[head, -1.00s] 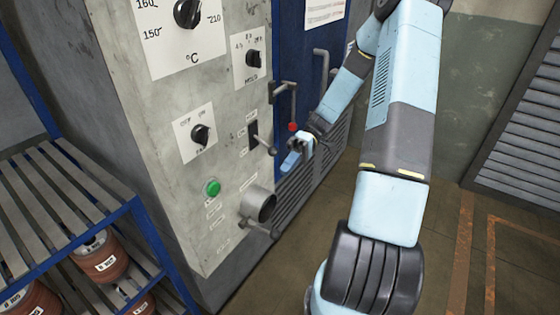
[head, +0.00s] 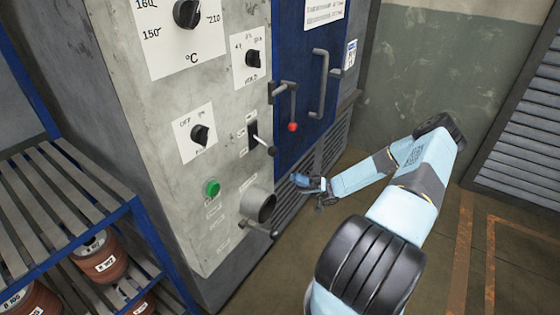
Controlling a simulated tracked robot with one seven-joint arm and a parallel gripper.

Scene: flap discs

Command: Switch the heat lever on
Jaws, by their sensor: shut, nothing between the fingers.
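A short lever with a dark knob (head: 270,150) sticks out of a black slot on the grey control panel (head: 225,105), pointing right and slightly down. It seems to be the heat lever, but the small labels around the slot are too small to read. My gripper (head: 298,180) is shut and empty. It hangs in front of the vents under the blue door, below and right of the lever, apart from it.
The blue door (head: 292,60) has a red-knobbed latch handle (head: 292,126) and a grey pull handle (head: 319,85). Below the lever are a green button (head: 211,188) and a round pipe opening (head: 262,205). A blue-framed rack (head: 135,210) holds disc stacks at left. Floor at right is free.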

